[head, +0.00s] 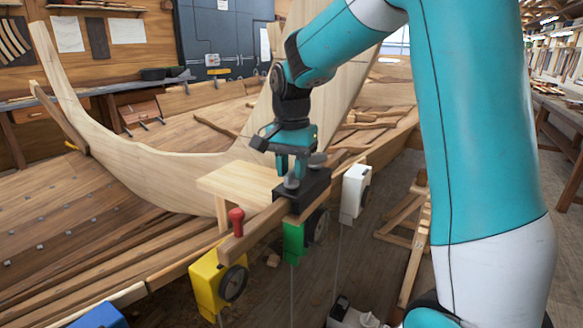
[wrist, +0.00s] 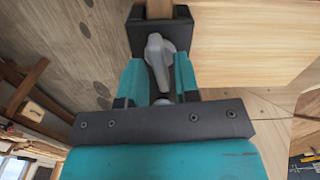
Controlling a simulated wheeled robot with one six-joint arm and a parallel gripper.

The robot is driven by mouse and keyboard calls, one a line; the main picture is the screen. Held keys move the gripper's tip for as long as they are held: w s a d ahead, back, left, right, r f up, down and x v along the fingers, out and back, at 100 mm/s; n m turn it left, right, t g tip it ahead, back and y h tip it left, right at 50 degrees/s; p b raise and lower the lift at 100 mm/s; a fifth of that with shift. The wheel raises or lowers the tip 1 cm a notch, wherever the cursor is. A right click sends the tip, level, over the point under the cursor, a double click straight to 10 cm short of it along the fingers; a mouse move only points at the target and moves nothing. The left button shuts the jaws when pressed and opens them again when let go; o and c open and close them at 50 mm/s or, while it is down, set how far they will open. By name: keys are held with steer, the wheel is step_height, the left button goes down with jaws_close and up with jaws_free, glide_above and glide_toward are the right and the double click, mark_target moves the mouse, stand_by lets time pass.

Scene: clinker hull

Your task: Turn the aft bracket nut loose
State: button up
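A black bracket (head: 315,187) sits across the wooden rail and shows at the top of the wrist view (wrist: 143,40). A grey nut with a long lobe (wrist: 157,58) stands on the bracket. Grey parts of it (head: 292,184) also show beside my fingers in the head view. My gripper (head: 293,168) points down over the bracket. In the wrist view its two teal fingers (wrist: 160,80) stand apart on either side of the nut's lobe, with narrow gaps visible. A second rounded grey part lies lower between the fingers, mostly hidden by my gripper's dark bar.
A pale wooden board (head: 240,183) lies left of the bracket. A red-handled peg (head: 236,221) stands on the rail. Yellow (head: 207,285), green (head: 293,243) and white (head: 354,192) boxes with dark dials hang along the edge. The planked hull spreads left.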

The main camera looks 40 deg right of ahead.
jaws_close()
steer(key=shift+n, duration=0.5)
steer(key=n+p, duration=0.2)
steer(key=n, duration=0.1)
steer(key=shift+r+n, duration=0.1)
steer(key=shift+n, duration=0.3)
steer(key=n+p, duration=0.1)
steer(key=n, duration=0.3)
steer(key=shift+n, duration=0.3)
steer(key=shift+o, duration=1.2)
jaws_free()
